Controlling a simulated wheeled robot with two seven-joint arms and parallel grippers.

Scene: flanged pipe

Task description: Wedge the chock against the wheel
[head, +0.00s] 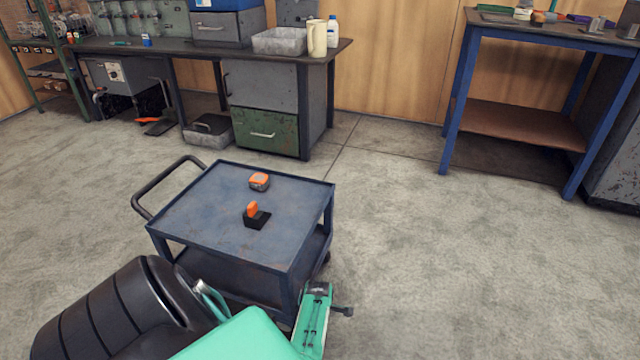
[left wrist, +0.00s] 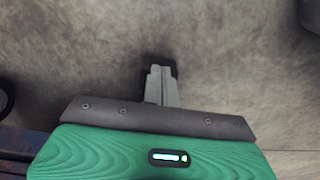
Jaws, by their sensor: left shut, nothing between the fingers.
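The chock (head: 257,217), a black base with an orange upright part, sits on the top of a blue cart (head: 205,212). A dark caster wheel (head: 327,257) shows partly at the cart's right side, low down; the other wheels are hidden. My left gripper (head: 345,311) is at the cart's near right corner, beyond the top's edge and apart from the chock. In the left wrist view the left gripper (left wrist: 160,70) is shut and empty, with bare floor behind it. My right gripper is not in view.
An orange and grey box-like item (head: 259,182) lies on the cart behind the chock. The cart has a black handle (head: 160,185) at left and a lower shelf. A workbench (head: 180,47) and a blue-legged table (head: 550,35) stand behind. The floor at right is clear.

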